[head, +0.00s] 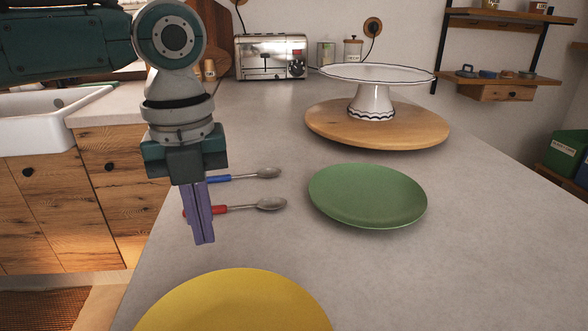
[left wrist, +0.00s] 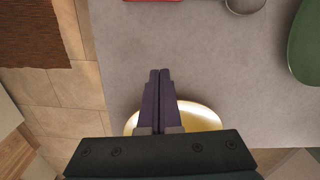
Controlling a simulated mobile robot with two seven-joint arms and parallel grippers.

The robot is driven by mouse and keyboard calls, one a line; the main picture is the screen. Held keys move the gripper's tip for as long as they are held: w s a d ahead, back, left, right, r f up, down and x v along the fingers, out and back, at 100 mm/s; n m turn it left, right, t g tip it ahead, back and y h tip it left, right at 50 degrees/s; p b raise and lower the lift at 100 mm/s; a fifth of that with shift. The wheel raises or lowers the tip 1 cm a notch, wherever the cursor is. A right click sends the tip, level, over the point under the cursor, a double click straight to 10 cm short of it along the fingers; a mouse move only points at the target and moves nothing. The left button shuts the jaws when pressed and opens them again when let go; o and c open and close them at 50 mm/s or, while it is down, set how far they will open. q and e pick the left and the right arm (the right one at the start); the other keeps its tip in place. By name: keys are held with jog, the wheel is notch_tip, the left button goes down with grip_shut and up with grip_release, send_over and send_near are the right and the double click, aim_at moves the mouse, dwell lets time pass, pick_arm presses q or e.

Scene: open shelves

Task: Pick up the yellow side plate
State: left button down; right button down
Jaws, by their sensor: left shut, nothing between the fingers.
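The yellow side plate (head: 238,306) lies on the grey counter at the bottom of the head view, cut off by the frame edge. It also shows in the left wrist view (left wrist: 201,116), partly hidden behind my gripper. My left gripper (head: 204,242) points down with its purple fingers shut and empty. In the head view it appears above and to the left of the yellow plate. In the left wrist view the fingertips (left wrist: 160,72) reach past the plate's rim in the picture. I cannot tell the exact height above the counter. My right gripper is not in view.
A green plate (head: 368,195) lies to the right. A blue-handled spoon (head: 262,173) and a red-handled spoon (head: 268,204) lie behind my left gripper. A white cake stand (head: 372,100) stands on a round wooden board (head: 420,133). A toaster (head: 270,58) is at the back. Counter between plates is clear.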

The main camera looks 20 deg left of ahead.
aim_at(208, 279)
pick_arm(q)
notch_tip(208, 279, down, 2)
jog(key=shift+f, duration=0.1)
jog(key=shift+s+d+r+p, duration=0.25)
jog(key=shift+s+d+p, duration=0.35)
jog(key=shift+s+d, duration=0.35)
jog(key=shift+s+d+f, duration=0.1)
jog(key=shift+s+d, duration=0.3)
jog(key=shift+s, duration=0.15)
jog(key=shift+s+d+r+p, duration=0.35)
jog(key=shift+s+p, duration=0.15)
jog(key=shift+p, duration=0.75)
jog(key=shift+s+d+f+p, duration=0.1)
jog(key=shift+s+d+p, duration=0.1)
jog(key=shift+d+p, duration=0.1)
jog(key=shift+f, duration=0.25)
